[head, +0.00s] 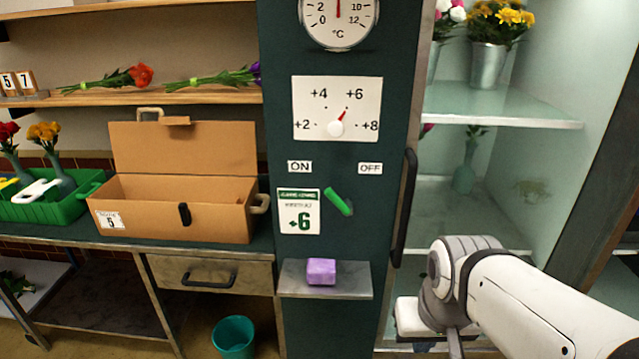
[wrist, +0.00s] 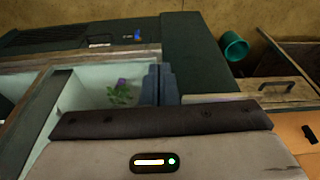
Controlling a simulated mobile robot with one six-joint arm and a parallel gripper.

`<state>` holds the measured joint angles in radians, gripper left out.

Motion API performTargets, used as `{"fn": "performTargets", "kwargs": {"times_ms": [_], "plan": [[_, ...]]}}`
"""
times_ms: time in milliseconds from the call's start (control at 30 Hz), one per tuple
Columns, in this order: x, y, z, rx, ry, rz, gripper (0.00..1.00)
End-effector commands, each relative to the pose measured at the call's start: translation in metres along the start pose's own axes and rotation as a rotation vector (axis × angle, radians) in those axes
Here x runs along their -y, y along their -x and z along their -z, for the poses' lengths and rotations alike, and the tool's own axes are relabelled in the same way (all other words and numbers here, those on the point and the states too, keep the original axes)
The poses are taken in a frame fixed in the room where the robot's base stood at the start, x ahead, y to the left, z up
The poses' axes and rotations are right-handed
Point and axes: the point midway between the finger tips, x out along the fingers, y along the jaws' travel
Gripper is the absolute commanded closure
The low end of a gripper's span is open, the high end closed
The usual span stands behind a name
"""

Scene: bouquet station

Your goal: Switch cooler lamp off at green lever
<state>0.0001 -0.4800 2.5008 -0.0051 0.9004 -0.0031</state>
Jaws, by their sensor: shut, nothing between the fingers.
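The green lever (head: 338,201) is on the dark green cooler post, below and between the ON label (head: 300,167) and the OFF label (head: 370,168). It is tilted, with its upper end leaning left toward ON. The lamp itself is not seen; the cooler interior (head: 545,90) looks bright. My gripper (wrist: 160,84) is shut and empty, its two dark fingers together in the wrist view. In the head view my arm is at lower right, apart from the lever and lower than it. The lever is not clearly seen in the wrist view.
A small shelf (head: 350,286) with a purple block (head: 321,271) juts out below the lever. A dark vertical door handle (head: 404,208) stands right of it. A cardboard box (head: 170,222) is on the left counter; a teal bucket (head: 234,337) is on the floor.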

Motion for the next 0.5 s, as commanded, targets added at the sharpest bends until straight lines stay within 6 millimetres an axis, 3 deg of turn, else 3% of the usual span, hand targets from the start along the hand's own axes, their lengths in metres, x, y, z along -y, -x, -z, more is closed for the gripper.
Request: {"fn": "performTargets", "kwargs": {"times_ms": [133, 267, 400, 500], "plan": [[0.004, -0.011, 0.0, 0.056, 0.097, -0.056, 1.0], [-0.001, -0.03, 0.007, 0.17, 0.311, -0.226, 1.0], [-0.003, -0.043, 0.042, 0.264, 0.603, -0.539, 1.0], [0.015, -0.043, 0.081, 0.258, 0.79, -0.799, 1.0]]}}
